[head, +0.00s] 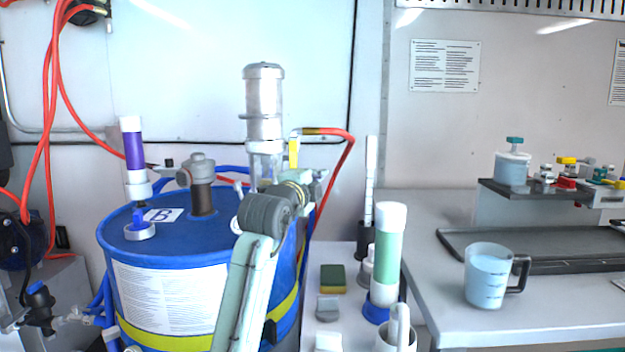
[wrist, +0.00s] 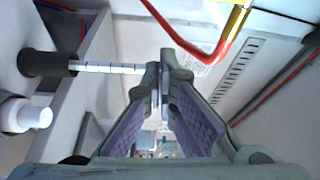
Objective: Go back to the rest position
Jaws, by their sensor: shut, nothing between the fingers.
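My gripper (wrist: 159,82) shows in the wrist view with its two padded fingers drawn together and nothing between them. In the head view my arm rises in front of the blue drum (head: 210,255), and its wrist end is beside the drum's right rim. The gripper's fingers are hard to make out there. In the wrist view a red hose (wrist: 185,45) with a yellow end passes above the fingertips. It also shows in the head view as a red hose (head: 345,160) arching just right of the metal pump (head: 264,110).
A purple-filled tube (head: 133,150) stands on the drum at left. A green tube (head: 388,250), a sponge (head: 333,278) and a slim white rod (head: 371,165) in a black holder are right of my arm. A measuring jug (head: 487,275) stands on the right bench, left of clear bench space.

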